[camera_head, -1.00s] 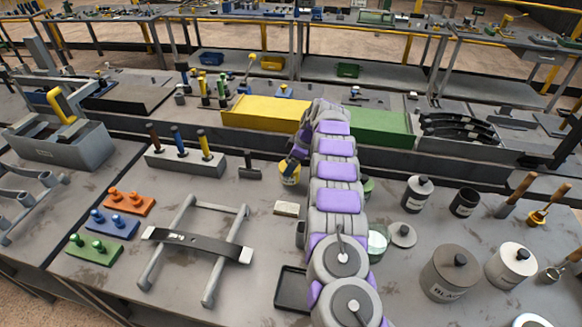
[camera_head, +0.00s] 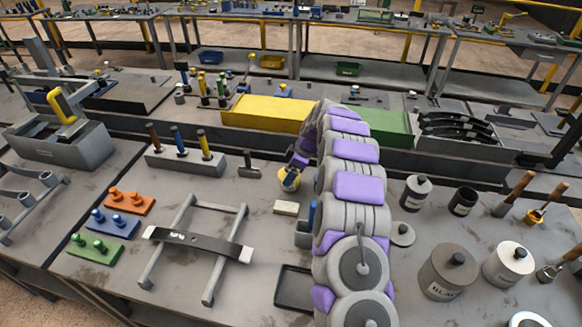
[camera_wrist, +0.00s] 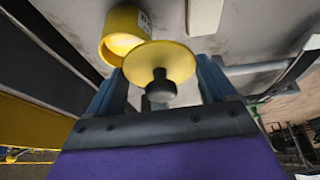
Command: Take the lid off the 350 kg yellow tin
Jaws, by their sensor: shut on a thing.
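The yellow tin (camera_wrist: 118,30) stands at the upper left of the wrist view, its open mouth and pale yellow inside showing. It also shows small in the head view (camera_head: 289,183), left of my arm. The yellow lid (camera_wrist: 148,56), a round disc with a black knob, is off the tin and apart from it. My gripper (camera_wrist: 160,84) is shut on the lid's knob, between its blue fingers. In the head view my gripper (camera_head: 299,160) is just above the tin, partly hidden by my arm. The tin's label is too small to read.
A pale block (camera_head: 286,207) lies in front of the tin. A black tray (camera_head: 293,288) and a rack frame (camera_head: 195,245) are nearer. A yellow bin (camera_head: 266,113) stands behind. Several lidded grey and white tins, such as a dark grey one (camera_head: 447,275), stand at right.

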